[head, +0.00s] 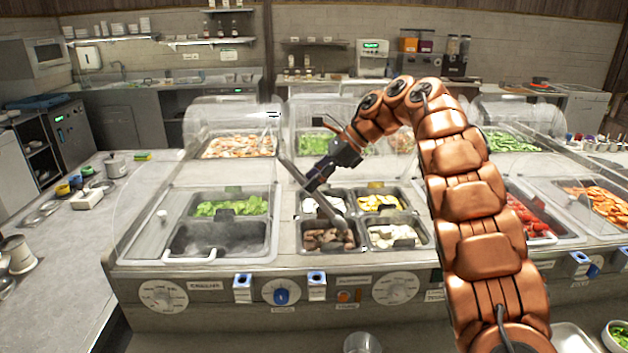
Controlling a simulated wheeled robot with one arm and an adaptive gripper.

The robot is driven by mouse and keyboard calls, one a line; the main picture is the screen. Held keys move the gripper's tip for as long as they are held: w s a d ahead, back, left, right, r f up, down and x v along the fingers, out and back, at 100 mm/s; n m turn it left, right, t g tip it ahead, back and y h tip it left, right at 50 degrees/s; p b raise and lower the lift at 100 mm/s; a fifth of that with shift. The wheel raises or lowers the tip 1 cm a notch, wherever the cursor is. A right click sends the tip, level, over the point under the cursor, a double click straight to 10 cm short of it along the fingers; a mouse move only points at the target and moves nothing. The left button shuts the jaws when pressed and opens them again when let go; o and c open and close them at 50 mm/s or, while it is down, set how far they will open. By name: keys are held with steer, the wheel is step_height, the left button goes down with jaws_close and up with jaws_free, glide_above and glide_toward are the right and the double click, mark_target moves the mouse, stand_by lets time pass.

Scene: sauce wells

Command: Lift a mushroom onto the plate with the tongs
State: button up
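My gripper (312,183) reaches over the middle of the salad counter from the right, its dark fingers closed around metal tongs (284,158). The tongs slant down to the right, and their lower end (337,217) is at the bin of brown pieces (322,240), which look like mushrooms. Whether the tips touch or grip a piece is too small to tell. A bin of white pieces (392,236) stands to its right. I cannot make out a plate for certain; a pale round thing (362,343) is cut off at the bottom edge.
Clear guards (150,215) stand around the counter's bins. An empty dark bin (215,240) is at the front left, with leafy greens (232,206) behind it. Dials and blue-fronted holders line the front panel. A tray (571,340) and a bowl (617,336) are at the bottom right.

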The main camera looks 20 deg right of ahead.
steer(key=shift+f+b, duration=1.1)
steer(key=shift+b, duration=0.25)
steer(key=shift+f+b, duration=0.35)
steer(key=shift+b, duration=0.1)
steer(key=shift+f, duration=0.2)
jaws_close()
step_height(320, 180, up, 12)
steer(key=p, duration=0.9)
stand_by(0.5)
steer(key=shift+a+r, duration=0.1)
